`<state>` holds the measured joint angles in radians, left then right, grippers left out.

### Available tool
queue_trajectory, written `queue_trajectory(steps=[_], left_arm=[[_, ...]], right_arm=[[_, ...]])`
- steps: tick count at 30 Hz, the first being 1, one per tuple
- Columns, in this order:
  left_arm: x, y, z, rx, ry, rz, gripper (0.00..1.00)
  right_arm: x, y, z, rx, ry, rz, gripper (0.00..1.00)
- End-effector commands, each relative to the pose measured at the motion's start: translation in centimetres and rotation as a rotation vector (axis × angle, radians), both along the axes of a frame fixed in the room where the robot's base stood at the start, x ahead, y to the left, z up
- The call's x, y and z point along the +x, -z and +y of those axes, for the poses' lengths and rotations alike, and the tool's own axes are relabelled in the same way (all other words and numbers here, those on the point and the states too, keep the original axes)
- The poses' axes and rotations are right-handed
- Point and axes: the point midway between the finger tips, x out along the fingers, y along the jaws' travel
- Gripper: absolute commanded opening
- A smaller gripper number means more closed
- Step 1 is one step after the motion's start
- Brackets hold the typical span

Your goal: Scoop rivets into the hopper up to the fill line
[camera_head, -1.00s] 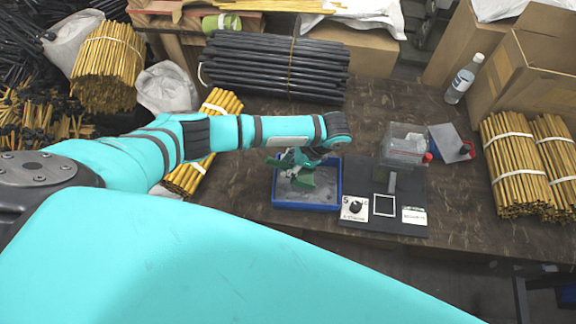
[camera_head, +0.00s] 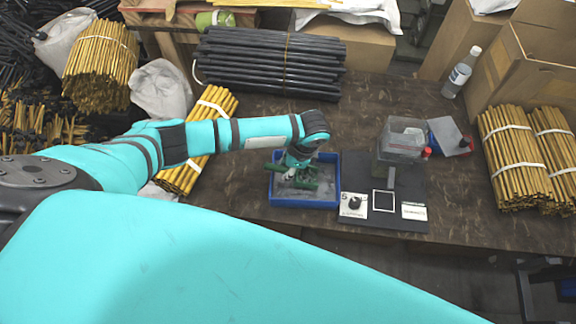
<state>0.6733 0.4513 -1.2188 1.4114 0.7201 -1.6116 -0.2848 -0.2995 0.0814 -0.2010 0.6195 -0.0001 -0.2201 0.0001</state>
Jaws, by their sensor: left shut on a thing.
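A blue tray (camera_head: 334,190) with small grey pieces, which look like the rivets (camera_head: 318,192), stands on the bench near the middle. My left gripper (camera_head: 297,172) is over the tray, shut on a green tool that looks like the scoop (camera_head: 303,185). The tool is low over or in the grey pieces; I cannot tell whether it holds any. The clear hopper (camera_head: 404,137) stands on the press right of the tray. Its fill line and level are too small to make out. My right gripper is not in view.
The press's dark base (camera_head: 412,185) carries a white square outline and a knob panel (camera_head: 354,204). A blue-grey block (camera_head: 447,137) and a bottle (camera_head: 461,74) stand beyond. Bundles of yellow rods (camera_head: 514,160) lie at right, black rods (camera_head: 268,64) at the back.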

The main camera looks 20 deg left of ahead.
Motion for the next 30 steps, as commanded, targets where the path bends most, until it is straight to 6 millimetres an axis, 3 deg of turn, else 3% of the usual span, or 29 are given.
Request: queue_trajectory(steps=[18, 30], left_arm=[[-0.4, -4.2, 0.9, -0.105, -0.001, -0.040, 0.00], [-0.5, -5.7, 1.3, -0.157, -0.001, -0.059, 0.00]], right_arm=[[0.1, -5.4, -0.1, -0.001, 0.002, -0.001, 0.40], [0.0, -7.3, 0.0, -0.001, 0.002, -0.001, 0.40]])
